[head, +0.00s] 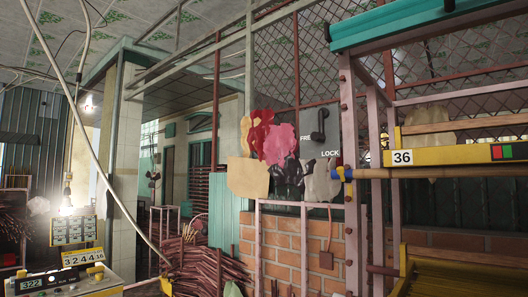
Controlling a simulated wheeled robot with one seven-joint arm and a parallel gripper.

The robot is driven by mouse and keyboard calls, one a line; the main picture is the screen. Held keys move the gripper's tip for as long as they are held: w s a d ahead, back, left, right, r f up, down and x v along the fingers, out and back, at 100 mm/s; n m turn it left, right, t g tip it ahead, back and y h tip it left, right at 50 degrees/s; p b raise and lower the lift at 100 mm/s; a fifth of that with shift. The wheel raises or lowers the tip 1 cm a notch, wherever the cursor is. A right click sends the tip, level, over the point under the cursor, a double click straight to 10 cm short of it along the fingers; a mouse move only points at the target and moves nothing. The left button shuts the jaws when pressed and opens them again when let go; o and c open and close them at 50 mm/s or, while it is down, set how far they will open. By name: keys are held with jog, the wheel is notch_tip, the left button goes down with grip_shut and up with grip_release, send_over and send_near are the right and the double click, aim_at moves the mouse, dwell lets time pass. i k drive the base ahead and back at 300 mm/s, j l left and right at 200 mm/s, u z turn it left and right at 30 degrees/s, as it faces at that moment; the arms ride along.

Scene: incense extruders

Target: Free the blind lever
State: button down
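A black lever (320,126) is on a grey panel (285,75) in the middle of the head view, right of centre. It stands roughly upright, its upper end bent to the right. White letters reading "FRE" (305,138) show just left of its lower end, which seems to cover the rest of the word. The word "LOCK" (330,154) is below and to the right of it. I cannot tell which label the lever is set to. My gripper is not in view.
Red, pink and tan sheets or bags (275,140) hang left of the lever. A pink-framed rack (352,110) with a yellow beam marked 36 (450,153) stands close on the right. Below are a brick wall (280,250) and bundled sticks (205,270); a numbered machine (65,280) is at lower left.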

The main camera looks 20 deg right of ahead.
aim_at(323, 113)
jog(key=i, duration=1.15)
jog(key=j+u, duration=0.05)
